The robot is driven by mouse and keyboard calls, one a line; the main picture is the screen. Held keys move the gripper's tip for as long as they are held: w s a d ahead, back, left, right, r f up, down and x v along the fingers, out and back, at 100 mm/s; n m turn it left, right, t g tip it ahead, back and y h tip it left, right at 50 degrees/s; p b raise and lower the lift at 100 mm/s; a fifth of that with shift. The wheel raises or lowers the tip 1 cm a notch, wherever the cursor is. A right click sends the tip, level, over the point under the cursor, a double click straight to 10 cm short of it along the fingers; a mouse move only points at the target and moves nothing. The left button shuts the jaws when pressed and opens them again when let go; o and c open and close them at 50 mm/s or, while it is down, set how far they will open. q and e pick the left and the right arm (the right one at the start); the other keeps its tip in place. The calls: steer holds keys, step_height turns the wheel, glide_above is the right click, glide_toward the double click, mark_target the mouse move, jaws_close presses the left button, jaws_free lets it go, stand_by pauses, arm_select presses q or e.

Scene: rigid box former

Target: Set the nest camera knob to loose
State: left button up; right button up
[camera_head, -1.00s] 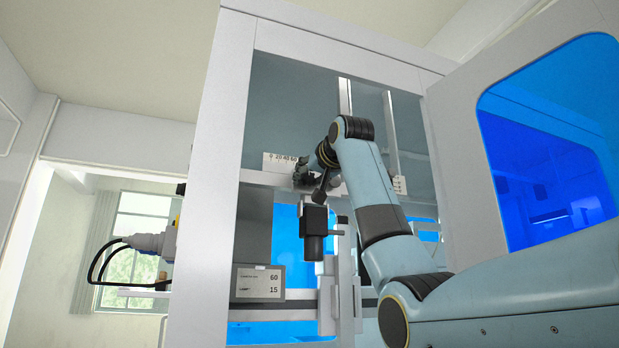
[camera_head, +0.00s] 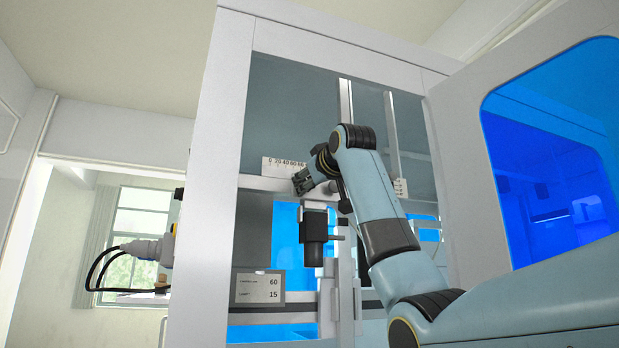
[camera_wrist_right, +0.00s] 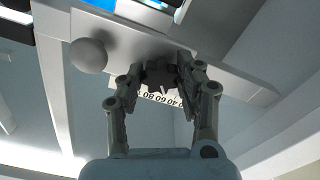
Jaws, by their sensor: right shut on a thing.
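A dark star-shaped knob (camera_wrist_right: 165,76) shows between my right fingertips in the right wrist view. It sits on a pale rail below a numbered scale (camera_wrist_right: 160,98). My right gripper (camera_wrist_right: 171,72) is shut on this knob. In the head view my right gripper (camera_head: 301,183) is at the rail just under the scale (camera_head: 284,166) and hides most of the knob. The dark camera body (camera_head: 314,240) hangs below the gripper, lens downward. My left gripper is not in view.
The cabinet's white frame post (camera_head: 217,180) stands left of my arm, and an open door with a blue window (camera_head: 550,160) is at the right. A pale ball (camera_wrist_right: 88,55) is beside the gripper.

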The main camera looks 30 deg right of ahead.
steer(key=n+p, duration=0.2)
steer(key=n, duration=0.8)
steer(key=shift+n, duration=0.4)
stand_by(0.4)
steer(key=o, duration=1.2)
steer(key=shift+c, duration=0.2)
steer(key=shift+s, duration=0.1)
